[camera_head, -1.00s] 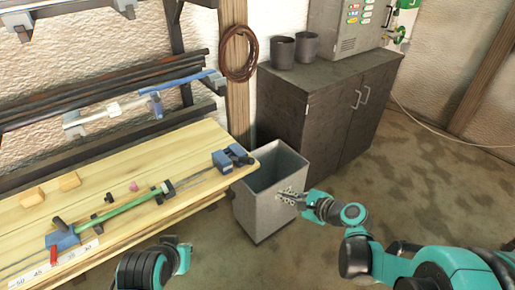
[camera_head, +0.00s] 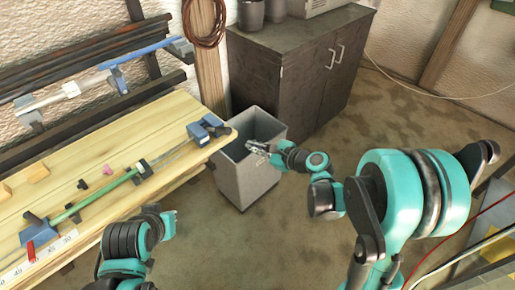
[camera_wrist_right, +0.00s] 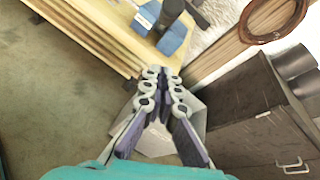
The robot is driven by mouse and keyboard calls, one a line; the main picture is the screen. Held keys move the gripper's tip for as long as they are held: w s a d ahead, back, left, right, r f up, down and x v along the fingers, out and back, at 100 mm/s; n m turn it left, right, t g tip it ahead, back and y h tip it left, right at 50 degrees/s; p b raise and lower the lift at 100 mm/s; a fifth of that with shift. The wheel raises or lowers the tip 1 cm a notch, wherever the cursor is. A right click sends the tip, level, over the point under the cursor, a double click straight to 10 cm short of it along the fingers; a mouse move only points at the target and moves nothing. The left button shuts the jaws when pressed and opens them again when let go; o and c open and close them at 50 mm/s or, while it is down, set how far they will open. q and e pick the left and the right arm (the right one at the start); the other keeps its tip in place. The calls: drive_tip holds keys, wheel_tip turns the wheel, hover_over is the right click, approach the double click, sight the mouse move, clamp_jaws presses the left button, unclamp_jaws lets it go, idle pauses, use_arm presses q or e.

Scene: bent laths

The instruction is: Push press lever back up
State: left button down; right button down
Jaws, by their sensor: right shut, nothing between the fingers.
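I cannot make out for sure which part is the press lever. On the wooden bench (camera_head: 150,140) a blue fixture (camera_head: 38,233) with a dark handle and a red piece (camera_head: 31,250) stands at the left. A green bar (camera_head: 95,198) runs from it toward a blue block with a black knob (camera_head: 207,128) at the bench's right end. That blue block also shows in the right wrist view (camera_wrist_right: 172,40). My right gripper (camera_head: 257,150) is shut and empty, over the grey bin and apart from the block; its fingers meet in the wrist view (camera_wrist_right: 163,75). My left arm shows at the lower left; its fingers cannot be made out.
The open grey bin (camera_head: 240,180) stands on the floor beside the bench end. A dark cabinet (camera_head: 300,75) is behind it. A rack with rods (camera_head: 95,50) is above the bench. Wooden blocks (camera_head: 38,172) lie on the bench. Floor in the middle is clear.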

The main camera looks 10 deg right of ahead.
drive_tip(key=w+a+r+b, duration=0.1)
drive_tip(key=w+a, duration=0.3)
drive_tip(key=a, duration=0.2)
drive_tip(key=shift+w+b, duration=0.15)
drive_tip(key=shift+b, duration=0.2)
drive_tip(key=shift+r, duration=0.1)
drive_tip(key=w+a+r+g+h+p, duration=0.6)
drive_tip(key=w+a+r+g+p, duration=0.2)
drive_tip(key=p, duration=1)
wheel_tip(320, 180, up, 3)
drive_tip(key=w, duration=0.3)
drive_tip(key=shift+f+m, duration=0.2)
drive_tip(key=shift+m, duration=0.2)
